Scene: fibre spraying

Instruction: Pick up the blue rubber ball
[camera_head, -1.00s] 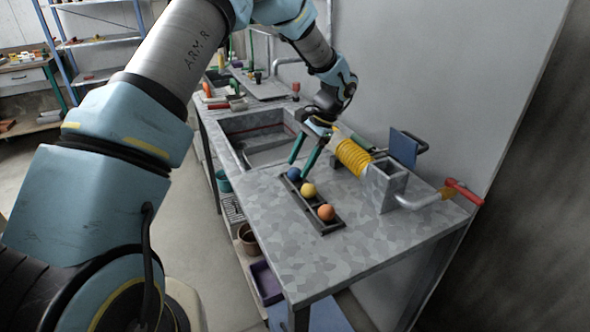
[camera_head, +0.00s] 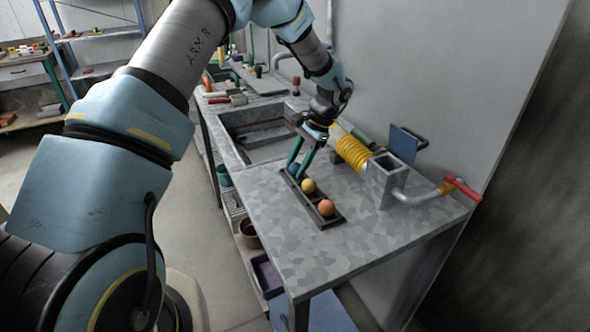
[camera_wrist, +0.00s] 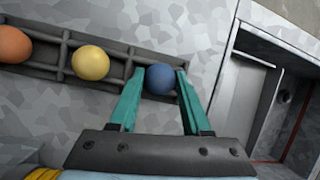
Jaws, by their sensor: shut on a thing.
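The blue rubber ball (camera_wrist: 160,79) sits at the end of a dark rack (camera_wrist: 120,66), next to the sink. It also shows in the head view (camera_head: 293,168), partly covered by my fingers. My gripper (camera_wrist: 158,82) has green fingers, one on each side of the ball, and is shut on it. In the head view my gripper (camera_head: 300,168) reaches down to the far end of the rack. The ball still appears to be at rack level; whether it touches the rack is hidden.
A yellow ball (camera_head: 308,186) and an orange ball (camera_head: 326,207) sit in the same rack. A sink (camera_head: 262,130) lies behind it. A yellow coil (camera_head: 352,151) and a grey square post (camera_head: 383,180) stand to the right. The front of the worktop (camera_head: 290,245) is clear.

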